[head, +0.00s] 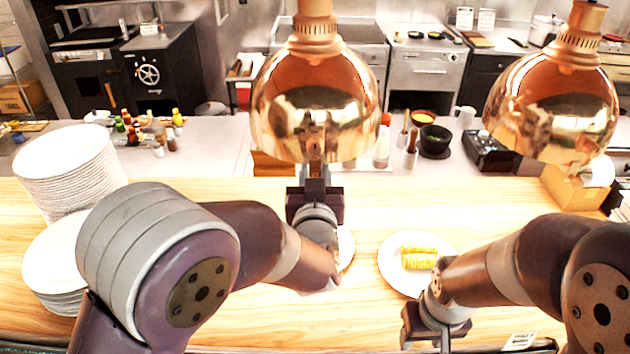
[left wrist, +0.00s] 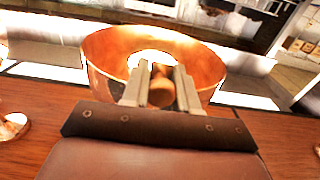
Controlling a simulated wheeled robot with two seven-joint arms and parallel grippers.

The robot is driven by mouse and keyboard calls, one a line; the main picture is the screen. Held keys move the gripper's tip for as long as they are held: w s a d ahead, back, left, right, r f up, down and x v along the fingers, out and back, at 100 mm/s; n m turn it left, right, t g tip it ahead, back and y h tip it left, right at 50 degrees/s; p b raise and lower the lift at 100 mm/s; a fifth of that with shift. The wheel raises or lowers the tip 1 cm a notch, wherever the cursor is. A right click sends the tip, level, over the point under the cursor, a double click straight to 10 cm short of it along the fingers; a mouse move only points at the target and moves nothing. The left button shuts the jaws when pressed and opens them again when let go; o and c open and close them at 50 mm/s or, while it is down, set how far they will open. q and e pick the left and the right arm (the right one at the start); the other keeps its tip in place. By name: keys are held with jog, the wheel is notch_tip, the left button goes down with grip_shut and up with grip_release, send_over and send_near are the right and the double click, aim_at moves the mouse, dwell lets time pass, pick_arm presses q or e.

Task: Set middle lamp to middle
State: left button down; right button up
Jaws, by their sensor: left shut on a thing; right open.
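A shiny copper dome lamp (head: 315,100) hangs over the wooden counter, just left of the centre of the head view. My left gripper (head: 317,168) reaches up under its rim. In the left wrist view the lamp's open underside (left wrist: 105,55) faces me. The fingers of my left gripper (left wrist: 160,88) are closed around a small brown knob (left wrist: 160,92) below the lamp's bright opening. A second copper lamp (head: 555,105) hangs to the right. My right gripper (head: 435,325) is open and low over the counter, in front of a plate, with its fingertips partly hidden.
A tall stack of white plates (head: 68,165) and a lower stack (head: 55,262) stand at the left of the wooden counter (head: 190,185). A plate (head: 390,268) with yellow food (head: 418,258) lies near my right gripper. Another plate is mostly hidden behind my left arm.

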pick_arm(q)
jog(key=c, duration=0.9)
grip_release()
jog(key=shift+f, duration=0.1)
jog(key=shift+s+f+b, duration=0.1)
jog(key=shift+s+b, duration=0.2)
jog(key=shift+s, duration=0.05)
jog(key=s+b, duration=0.3)
jog(key=s, duration=0.9)
jog(key=shift+b, duration=0.35)
